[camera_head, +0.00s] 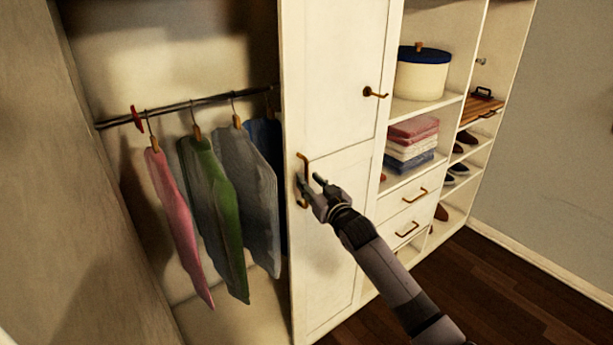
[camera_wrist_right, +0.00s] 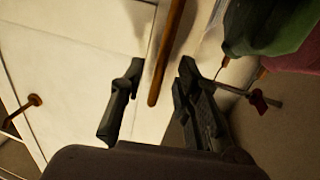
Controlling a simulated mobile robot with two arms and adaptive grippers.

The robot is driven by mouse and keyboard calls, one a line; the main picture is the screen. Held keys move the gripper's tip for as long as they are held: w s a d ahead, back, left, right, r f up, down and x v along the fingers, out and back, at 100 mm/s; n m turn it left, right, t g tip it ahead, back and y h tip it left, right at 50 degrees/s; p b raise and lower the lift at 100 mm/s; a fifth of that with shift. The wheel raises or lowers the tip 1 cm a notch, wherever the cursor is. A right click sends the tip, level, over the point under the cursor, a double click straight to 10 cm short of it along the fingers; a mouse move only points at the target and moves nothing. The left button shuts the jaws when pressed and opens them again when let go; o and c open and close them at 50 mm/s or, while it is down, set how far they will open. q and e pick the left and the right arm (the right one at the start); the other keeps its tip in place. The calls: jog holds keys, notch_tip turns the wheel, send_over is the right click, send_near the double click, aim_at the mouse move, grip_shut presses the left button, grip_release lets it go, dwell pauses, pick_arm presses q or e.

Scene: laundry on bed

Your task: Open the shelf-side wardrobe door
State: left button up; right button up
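The white wardrobe door (camera_head: 335,75) stands between the hanging space on the left and the open shelves on the right. My right gripper (camera_head: 311,183) is at the long handle. In the right wrist view, the handle (camera_wrist_right: 171,45) runs between the two spread fingers of my right gripper (camera_wrist_right: 161,68), with gaps on both sides. My left gripper is not in view.
Pink, green and grey clothes (camera_head: 215,205) hang from a rail (camera_head: 190,103) left of the door. Shelves on the right hold a round box (camera_head: 422,75), folded towels (camera_head: 411,145) and shoes. Drawers (camera_head: 408,215) sit below the towels. The dark wood floor (camera_head: 500,290) is clear at lower right.

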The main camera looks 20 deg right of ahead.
jog(key=shift+w+a, duration=0.25)
jog(key=shift+w, duration=1.05)
jog(key=shift+c, duration=0.2)
grip_shut()
